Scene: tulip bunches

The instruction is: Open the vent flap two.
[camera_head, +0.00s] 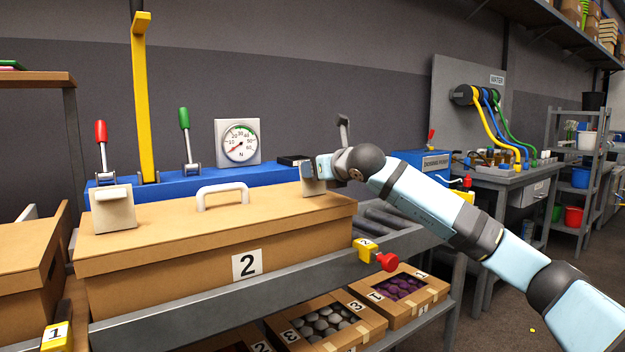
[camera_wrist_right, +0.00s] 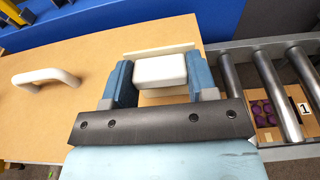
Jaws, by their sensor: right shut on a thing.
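A long cardboard box (camera_head: 220,285) bears a white label "2" and has a white handle (camera_head: 222,193) on its lid. A pale flap with a block-shaped grip (camera_head: 112,208) stands at the lid's left end. At the right end my right gripper (camera_head: 312,172) is shut on another pale flap grip, mostly hidden in the head view. In the right wrist view this white grip (camera_wrist_right: 160,70) sits between my two blue fingers, with a pale plate (camera_wrist_right: 160,52) behind it. I cannot tell which is flap two by a marking. My left gripper is not in view.
The box rests on a grey roller conveyor (camera_head: 385,222) with a rail in front. Behind it stand a blue bench unit (camera_head: 200,184), a yellow post (camera_head: 144,100), a red lever (camera_head: 101,135), a green lever (camera_head: 185,122) and a dial gauge (camera_head: 239,142). Cartons (camera_head: 330,325) lie below.

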